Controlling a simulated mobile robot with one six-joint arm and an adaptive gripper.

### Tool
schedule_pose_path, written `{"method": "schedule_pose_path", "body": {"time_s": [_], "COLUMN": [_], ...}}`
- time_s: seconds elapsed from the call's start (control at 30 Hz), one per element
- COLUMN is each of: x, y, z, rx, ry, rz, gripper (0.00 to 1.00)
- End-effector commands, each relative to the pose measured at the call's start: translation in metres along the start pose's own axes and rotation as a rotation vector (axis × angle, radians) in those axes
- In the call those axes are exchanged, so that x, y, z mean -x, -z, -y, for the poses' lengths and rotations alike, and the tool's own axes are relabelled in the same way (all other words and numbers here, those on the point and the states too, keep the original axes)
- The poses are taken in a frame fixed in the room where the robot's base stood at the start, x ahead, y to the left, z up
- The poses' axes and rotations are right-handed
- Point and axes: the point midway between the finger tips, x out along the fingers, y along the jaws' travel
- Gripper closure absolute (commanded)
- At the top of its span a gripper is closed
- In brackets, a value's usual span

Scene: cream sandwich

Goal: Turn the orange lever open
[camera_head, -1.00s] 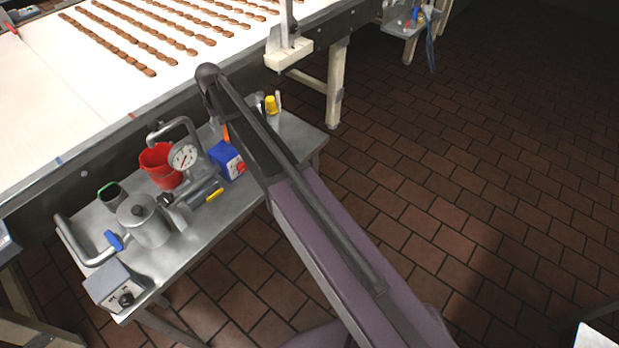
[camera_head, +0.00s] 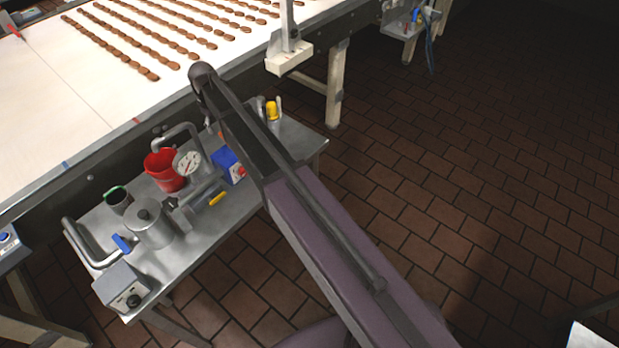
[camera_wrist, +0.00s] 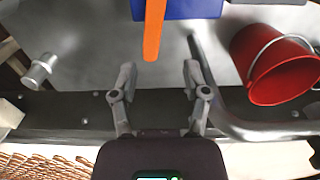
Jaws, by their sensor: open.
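The orange lever (camera_wrist: 153,28) shows in the wrist view as a straight bar coming down from the top edge, in front of a blue box (camera_wrist: 195,8). Its lower end is just beyond the fingertips. My gripper (camera_wrist: 159,72) is open and empty, with the lever's end roughly in line with the gap between its fingers and no clear contact. In the head view only a small orange piece (camera_head: 221,134) shows beside my arm, which hides most of that area. The blue box also shows there (camera_head: 224,160).
A red bucket (camera_wrist: 283,72) and a bent metal pipe (camera_wrist: 215,95) stand to the right in the wrist view. The metal table (camera_head: 205,250) also holds a gauge (camera_head: 187,163), a lidded pot (camera_head: 149,224) and a yellow-capped item (camera_head: 272,110). A conveyor (camera_head: 60,105) runs behind.

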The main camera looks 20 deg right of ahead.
Motion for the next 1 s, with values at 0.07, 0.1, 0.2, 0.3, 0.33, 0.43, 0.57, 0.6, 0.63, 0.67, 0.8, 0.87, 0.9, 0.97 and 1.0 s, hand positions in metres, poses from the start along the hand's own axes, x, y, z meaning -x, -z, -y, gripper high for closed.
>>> {"method": "schedule_pose_path", "body": {"time_s": [0.07,0.1,0.2,0.3,0.33,0.43,0.57,0.6,0.63,0.67,0.8,0.87,0.9,0.97,1.0], "x": [0.011,0.015,0.023,0.032,0.034,0.043,0.054,0.057,0.06,0.062,0.074,0.079,0.082,0.086,0.089], "y": [0.0,0.0,0.0,0.0,0.0,0.0,0.0,0.0,0.0,0.0,0.0,0.0,0.0,0.0,0.0], "z": [0.0,0.0,0.0,0.0,0.0,0.0,0.0,0.0,0.0,0.0,0.0,0.0,0.0,0.0,0.0], "rx": [-0.001,-0.001,-0.001,-0.001,-0.001,-0.001,-0.002,-0.002,-0.002,-0.002,-0.002,-0.002,-0.002,-0.002,-0.002], "ry": [0.0,0.0,0.0,0.0,0.0,0.0,0.0,0.0,0.0,0.0,0.0,0.0,0.0,0.0,0.0], "rz": [0.0,0.0,0.0,0.0,0.0,0.0,0.0,0.0,0.0,0.0,0.0,0.0,0.0,0.0,0.0], "gripper": [0.4,0.4,0.4,0.4,0.4,0.4,0.4,0.4,0.4,0.4,0.4,0.4,0.4,0.4,0.4]}}
